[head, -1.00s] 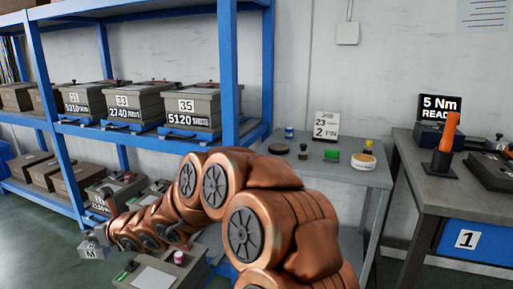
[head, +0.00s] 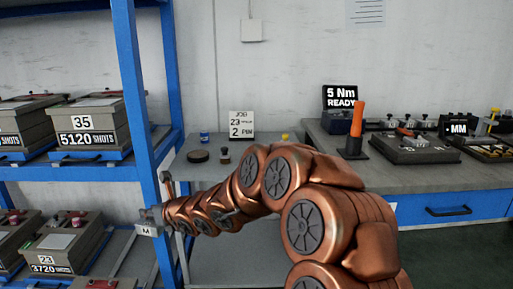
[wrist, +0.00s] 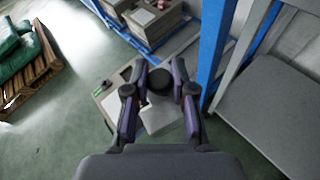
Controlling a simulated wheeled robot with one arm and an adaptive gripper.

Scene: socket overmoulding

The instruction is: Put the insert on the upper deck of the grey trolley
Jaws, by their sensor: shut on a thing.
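My gripper (wrist: 159,82) is in the wrist view with its purple-sided fingers closed around a dark round knob. A pale grey block (wrist: 158,117) shows just below the knob; together they look like the insert. In the head view a small pale block marked M (head: 148,229) is at the end of my arm, in front of the blue rack post; the fingers are hard to make out there. The grey two-level stand, which looks like the grey trolley (head: 187,171), is right of the post. Its upper deck also shows at the right in the wrist view (wrist: 275,100). My arm hides part of it.
The upper deck carries a dark disc (head: 198,156), a blue jar (head: 204,137) and a job card (head: 241,124). A blue rack post (head: 136,90) stands between the racked boxes and the deck. A workbench (head: 435,175) adjoins at right. A pallet (wrist: 30,75) shows at left.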

